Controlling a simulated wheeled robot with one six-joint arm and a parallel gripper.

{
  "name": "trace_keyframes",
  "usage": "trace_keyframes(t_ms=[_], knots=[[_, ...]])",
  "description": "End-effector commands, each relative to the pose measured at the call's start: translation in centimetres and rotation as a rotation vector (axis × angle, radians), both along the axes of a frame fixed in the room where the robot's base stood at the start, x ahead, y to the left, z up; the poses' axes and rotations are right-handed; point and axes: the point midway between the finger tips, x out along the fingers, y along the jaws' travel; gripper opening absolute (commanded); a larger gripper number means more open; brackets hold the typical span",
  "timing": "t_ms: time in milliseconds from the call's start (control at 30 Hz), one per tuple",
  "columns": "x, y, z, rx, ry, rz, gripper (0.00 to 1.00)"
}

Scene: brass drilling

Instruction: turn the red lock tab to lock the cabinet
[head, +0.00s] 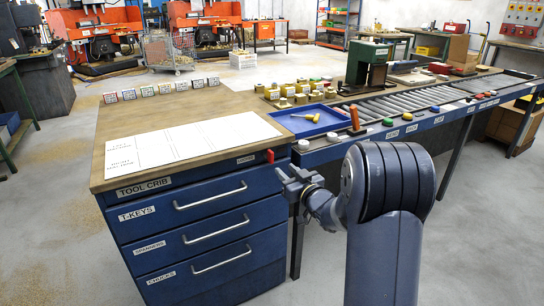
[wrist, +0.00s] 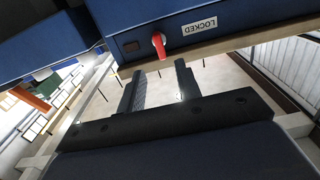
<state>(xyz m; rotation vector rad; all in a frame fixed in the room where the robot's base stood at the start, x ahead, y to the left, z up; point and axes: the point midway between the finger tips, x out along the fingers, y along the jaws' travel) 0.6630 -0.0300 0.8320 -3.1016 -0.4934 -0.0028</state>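The red lock tab (head: 270,156) is on the blue cabinet's (head: 150,192) top front strip, near its right corner, and stands upright. In the wrist view, where the cabinet appears upside down, the red tab (wrist: 159,46) points toward the wooden top's edge. A white label reading LOCKED (wrist: 199,25) is beside it; the tab does not point at the label. My gripper (head: 289,173) is in front of the cabinet's right corner. In the wrist view my gripper (wrist: 161,68) is open and empty, its two fingers apart, with the tab beyond the fingertips.
Three drawers with bar handles (head: 210,193) are below the strip and look shut. A roller conveyor (head: 400,112) runs off to the right. A blue tray (head: 308,120) and several brass parts (head: 290,92) are on top. The floor in front of the cabinet is clear.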

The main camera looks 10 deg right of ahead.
Motion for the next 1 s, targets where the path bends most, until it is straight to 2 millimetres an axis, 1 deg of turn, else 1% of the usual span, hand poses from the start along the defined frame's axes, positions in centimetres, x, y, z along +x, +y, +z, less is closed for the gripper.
trace_keyframes(t_ms=[33,300,500,700,967,1000], knots=[[0.8,0.4,-0.1,-0.001,-0.001,0.002,0.33],[5.4,1.9,-0.1,-0.001,0.0,0.001,0.33],[7.8,2.6,-0.1,-0.001,0.001,0.0,0.33],[8.7,2.9,0.0,-0.001,0.002,-0.002,0.33],[8.7,2.9,0.0,-0.002,0.002,-0.002,0.33],[8.7,2.9,0.0,-0.002,0.002,-0.002,0.3]])
